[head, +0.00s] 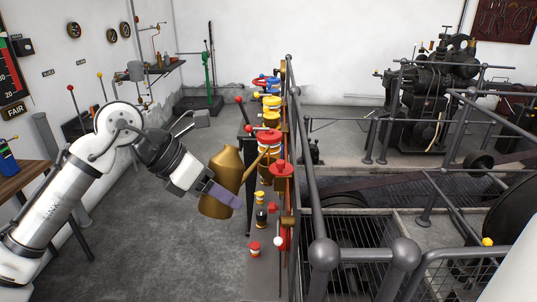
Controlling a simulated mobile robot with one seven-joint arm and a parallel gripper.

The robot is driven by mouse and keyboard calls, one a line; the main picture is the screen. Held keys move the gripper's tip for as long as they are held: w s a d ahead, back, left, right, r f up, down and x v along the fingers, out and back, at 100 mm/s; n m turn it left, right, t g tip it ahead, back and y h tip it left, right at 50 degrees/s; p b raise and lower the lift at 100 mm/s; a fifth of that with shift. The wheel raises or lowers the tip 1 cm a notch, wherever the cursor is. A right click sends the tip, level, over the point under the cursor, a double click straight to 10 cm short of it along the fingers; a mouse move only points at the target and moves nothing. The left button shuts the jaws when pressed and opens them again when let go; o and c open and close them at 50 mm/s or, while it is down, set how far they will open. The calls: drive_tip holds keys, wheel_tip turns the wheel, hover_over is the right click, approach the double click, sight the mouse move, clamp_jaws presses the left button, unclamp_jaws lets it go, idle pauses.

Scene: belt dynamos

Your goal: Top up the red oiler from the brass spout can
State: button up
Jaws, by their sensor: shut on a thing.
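My gripper (226,197) is shut on the brass spout can (217,208), with a finger across its body. A red fitting with a knob (281,172) stands just in front. Which of these red parts is the oiler is not clear.
Small red, black and yellow caps (254,247) stand along the bench's near part. Yellow vessels (271,104) and a red handwheel (266,82) are farther back. A grey railing (308,150) runs close along the right side.

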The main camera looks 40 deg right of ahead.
drive_tip(key=shift+d+f+h+b, duration=0.1)
drive_tip(key=shift+h+b, duration=0.2)
drive_tip(key=shift+h, duration=0.4)
drive_tip(key=shift+w+d+f+m+h+b, duration=0.15)
drive_tip(key=shift+f+m+h+b, duration=0.2)
drive_tip(key=shift+b, duration=0.2)
drive_tip(key=shift+w+d+f+t+h+b, duration=0.1)
drive_tip(key=shift+d+f+t+h+b, duration=0.3)
drive_tip(key=shift+h+b, duration=0.4)
drive_tip(key=shift+w+d+m+h, duration=0.1)
drive_tip(key=shift+m+h, duration=0.15)
drive_tip(key=shift+d+f+h+b, duration=0.2)
drive_tip(key=shift+d+h+b, duration=0.15)
drive_tip(key=shift+h+b, duration=0.05)
drive_tip(key=shift+w+d+f, duration=0.1)
drive_tip(key=shift+w+d, duration=0.05)
drive_tip(key=shift+d, duration=0.1)
